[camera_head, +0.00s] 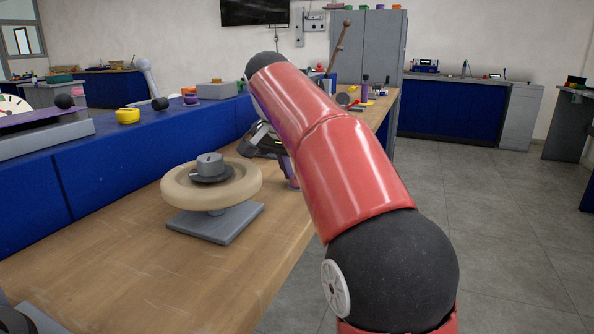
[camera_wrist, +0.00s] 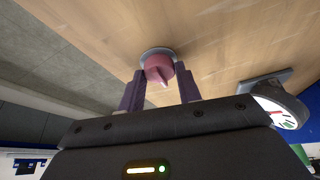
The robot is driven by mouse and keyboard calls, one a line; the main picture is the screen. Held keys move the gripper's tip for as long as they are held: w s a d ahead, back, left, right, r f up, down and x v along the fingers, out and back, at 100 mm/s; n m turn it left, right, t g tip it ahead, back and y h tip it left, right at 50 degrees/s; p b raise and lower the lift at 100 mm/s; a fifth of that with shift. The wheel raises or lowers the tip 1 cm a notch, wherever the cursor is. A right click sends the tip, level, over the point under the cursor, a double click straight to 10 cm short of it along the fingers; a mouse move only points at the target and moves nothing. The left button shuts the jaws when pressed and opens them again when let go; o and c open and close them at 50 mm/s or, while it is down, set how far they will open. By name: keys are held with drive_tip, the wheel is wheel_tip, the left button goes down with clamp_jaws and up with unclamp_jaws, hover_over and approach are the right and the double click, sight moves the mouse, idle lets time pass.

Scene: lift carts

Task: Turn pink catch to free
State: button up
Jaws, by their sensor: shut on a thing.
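The pink catch (camera_wrist: 158,66) is a round pink knob with a pale pointed ridge, on a grey round base fixed to the wooden bench top. In the wrist view its pointer aims down the picture, towards my gripper's body. My gripper (camera_wrist: 160,84) has its two purple fingers on either side of the knob and is shut on it. In the head view my gripper is beyond the wheel, mostly hidden behind my red arm. Only a little of the catch shows there, low beside the arm (camera_head: 293,183). I see no readable mark for free.
A cream handwheel (camera_head: 178,192) on a grey base stands on the wooden bench (camera_head: 130,270), left of my arm. A dial gauge (camera_wrist: 282,104) is close on the right in the wrist view. A blue ledge (camera_head: 110,150) with a yellow knob (camera_head: 127,116) runs behind.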

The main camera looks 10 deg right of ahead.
idle(0.4)
drive_tip(key=o, duration=1)
drive_tip(key=shift+r, duration=0.1)
drive_tip(key=v, duration=0.7)
drive_tip(key=shift+r, duration=0.3)
drive_tip(key=shift+s+a, duration=0.15)
drive_tip(key=shift+s, duration=0.05)
